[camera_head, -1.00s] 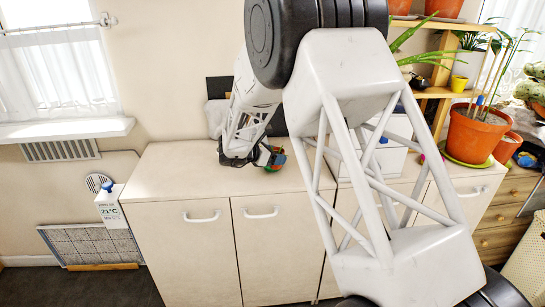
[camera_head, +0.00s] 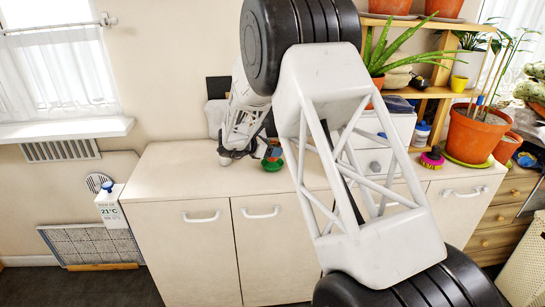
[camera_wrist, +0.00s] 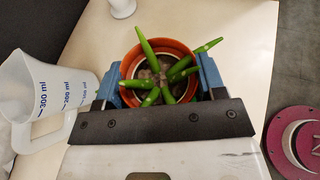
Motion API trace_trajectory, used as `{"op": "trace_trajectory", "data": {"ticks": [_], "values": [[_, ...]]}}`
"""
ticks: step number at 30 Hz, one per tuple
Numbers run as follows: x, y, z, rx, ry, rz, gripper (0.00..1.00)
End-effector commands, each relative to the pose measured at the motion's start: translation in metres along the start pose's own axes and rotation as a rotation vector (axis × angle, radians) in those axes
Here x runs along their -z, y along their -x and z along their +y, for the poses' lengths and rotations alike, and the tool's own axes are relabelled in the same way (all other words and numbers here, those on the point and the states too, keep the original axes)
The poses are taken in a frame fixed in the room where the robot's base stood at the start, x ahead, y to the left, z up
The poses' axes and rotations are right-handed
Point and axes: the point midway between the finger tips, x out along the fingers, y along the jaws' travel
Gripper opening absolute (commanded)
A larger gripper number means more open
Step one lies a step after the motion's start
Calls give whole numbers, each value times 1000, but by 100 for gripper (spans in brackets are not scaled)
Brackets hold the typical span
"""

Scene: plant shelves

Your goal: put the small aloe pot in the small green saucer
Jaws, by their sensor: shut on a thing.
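In the wrist view the small aloe pot (camera_wrist: 182,46) is terracotta with green spiky leaves and dark soil. The blue fingers of my gripper (camera_wrist: 158,80) are shut on it from both sides. In the head view my gripper (camera_head: 266,151) is over the cabinet top, with the small pot (camera_head: 274,150) at its end. The small green saucer (camera_head: 272,166) shows directly below the pot. I cannot tell whether pot and saucer touch.
A measuring jug (camera_wrist: 38,95) is close left of my gripper in the wrist view. A pink-and-black round item (camera_head: 432,159) and a large potted plant (camera_head: 470,133) on a bigger green saucer (camera_head: 466,161) stand right. The cabinet top (camera_head: 175,168) is clear at left.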

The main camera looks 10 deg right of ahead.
Motion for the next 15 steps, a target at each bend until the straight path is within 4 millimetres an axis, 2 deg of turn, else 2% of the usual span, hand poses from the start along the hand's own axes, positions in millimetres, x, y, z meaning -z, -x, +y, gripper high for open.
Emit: {"op": "trace_trajectory", "data": {"ticks": [5, 15], "values": [[4, -2, 0, 0, 1, 0, 40], [29, -12, 0, 0, 0, -1, 40]]}}
